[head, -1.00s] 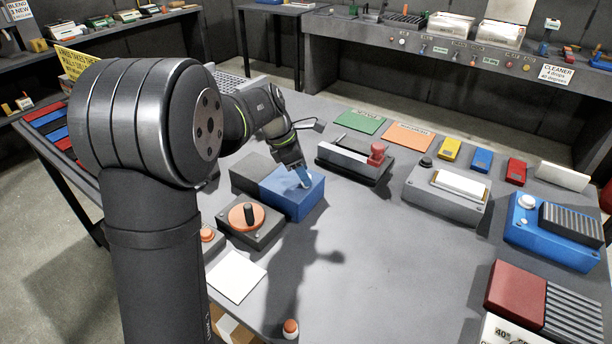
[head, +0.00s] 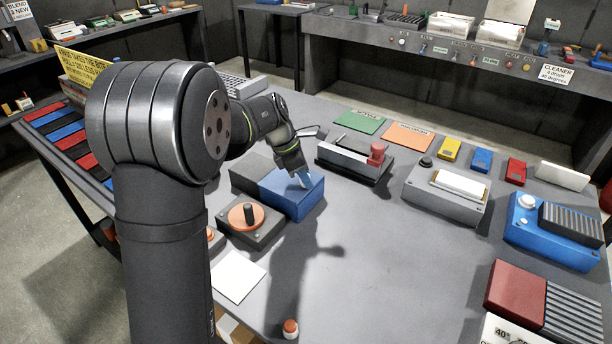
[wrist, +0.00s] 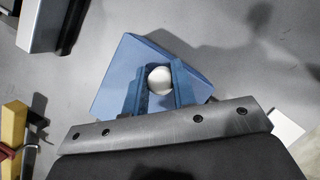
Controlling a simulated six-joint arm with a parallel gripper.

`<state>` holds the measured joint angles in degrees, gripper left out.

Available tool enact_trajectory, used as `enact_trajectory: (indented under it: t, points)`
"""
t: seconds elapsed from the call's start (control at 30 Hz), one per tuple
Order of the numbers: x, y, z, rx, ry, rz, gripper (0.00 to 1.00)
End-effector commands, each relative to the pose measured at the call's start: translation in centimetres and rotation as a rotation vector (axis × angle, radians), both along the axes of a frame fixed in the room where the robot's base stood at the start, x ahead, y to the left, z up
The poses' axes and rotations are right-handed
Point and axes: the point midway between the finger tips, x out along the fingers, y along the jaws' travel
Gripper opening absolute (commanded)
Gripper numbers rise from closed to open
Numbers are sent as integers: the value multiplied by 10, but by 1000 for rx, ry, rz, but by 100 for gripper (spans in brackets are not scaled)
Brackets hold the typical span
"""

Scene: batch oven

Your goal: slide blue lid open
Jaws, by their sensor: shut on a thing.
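The blue lid (head: 284,183) is the blue right part of a low box, with the dark grey part (head: 251,171) beside it on the left. In the wrist view the blue lid (wrist: 122,75) lies under my fingers, with a round white knob (wrist: 160,80) on it. My gripper (head: 304,181) reaches down onto the lid's top. In the wrist view its two blue fingers (wrist: 158,84) stand on either side of the knob, shut on it. The fingers hide part of the lid.
A box with an orange dial (head: 246,217) stands just in front of the lid's box. A grey device with a red knob (head: 376,153) stands behind to the right. A white sheet (head: 238,276) lies at the front left. The table's middle is clear.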

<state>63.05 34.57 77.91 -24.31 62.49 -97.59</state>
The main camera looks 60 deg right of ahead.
Motion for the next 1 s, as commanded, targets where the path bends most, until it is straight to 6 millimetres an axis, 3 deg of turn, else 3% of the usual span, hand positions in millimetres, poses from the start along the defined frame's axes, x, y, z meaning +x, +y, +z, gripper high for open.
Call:
enact_trajectory:
  t: [0.4, 0.53, 0.83, 0.87, 0.93, 1.0]
  points:
    - [98, 0, 1, -1, -2, 5, 0]
    - [109, 0, 1, -2, -3, 2, 0]
    - [109, 0, 1, -1, -3, 1, 0]
    - [109, 0, 1, -1, -3, 1, 28]
    - [109, 0, 1, -1, -3, 1, 42]
    - [109, 0, 1, -1, -2, 1, 46]
